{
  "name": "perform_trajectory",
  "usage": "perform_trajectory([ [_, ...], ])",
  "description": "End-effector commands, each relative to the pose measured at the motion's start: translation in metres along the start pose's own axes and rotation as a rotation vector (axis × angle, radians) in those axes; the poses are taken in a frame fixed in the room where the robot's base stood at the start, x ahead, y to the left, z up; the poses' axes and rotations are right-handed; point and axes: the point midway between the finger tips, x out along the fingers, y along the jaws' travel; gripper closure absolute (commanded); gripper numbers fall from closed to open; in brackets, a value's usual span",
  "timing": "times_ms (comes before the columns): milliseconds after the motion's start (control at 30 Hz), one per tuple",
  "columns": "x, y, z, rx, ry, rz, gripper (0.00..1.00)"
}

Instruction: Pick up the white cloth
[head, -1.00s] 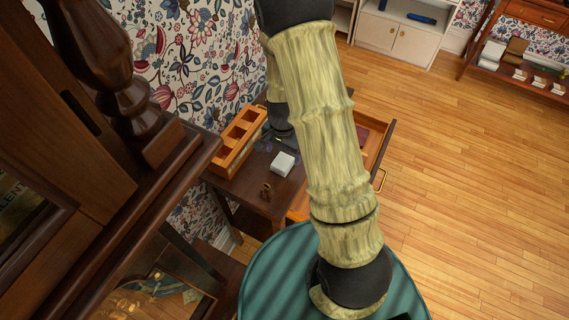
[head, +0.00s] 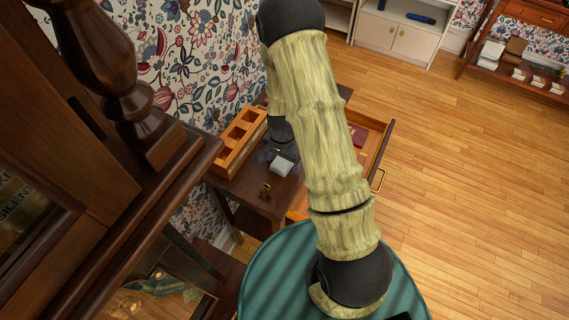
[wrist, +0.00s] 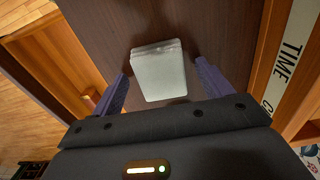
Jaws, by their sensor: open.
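The white cloth (wrist: 158,72) is a small folded block lying on the dark tabletop. In the head view the cloth (head: 281,166) is on the small table, partly shadowed near the end of my arm. In the wrist view my gripper (wrist: 160,80) is open, its two purple fingers apart on the left and right of the cloth. The cloth shows between them; I see no contact. In the head view my arm covers much of the table and most of the gripper.
A wooden compartment box (head: 240,142) stands left of the cloth. An open drawer (head: 378,150) sticks out on the right. A dark wooden cabinet (head: 120,190) stands close on the left. Floor on the right is clear.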

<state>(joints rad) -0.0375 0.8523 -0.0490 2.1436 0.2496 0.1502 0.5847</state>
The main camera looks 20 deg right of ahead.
Motion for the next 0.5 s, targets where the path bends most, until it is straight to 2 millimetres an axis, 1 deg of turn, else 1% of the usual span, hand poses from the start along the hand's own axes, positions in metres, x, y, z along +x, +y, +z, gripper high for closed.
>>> perform_trajectory([
  [233, -0.0001, -0.0004, 0.0007, -0.002, 0.0, 0.0, 0.22],
  [367, -0.0002, -0.0003, 0.0005, -0.001, 0.0, 0.0, 0.47],
  [400, -0.0002, -0.0002, 0.0005, -0.001, 0.0, 0.0, 0.55],
  [467, -0.0002, -0.0001, 0.0004, -0.001, 0.0, 0.0, 0.67],
  [500, -0.0002, 0.0, 0.0003, 0.0, 0.0, 0.0, 0.7],
])
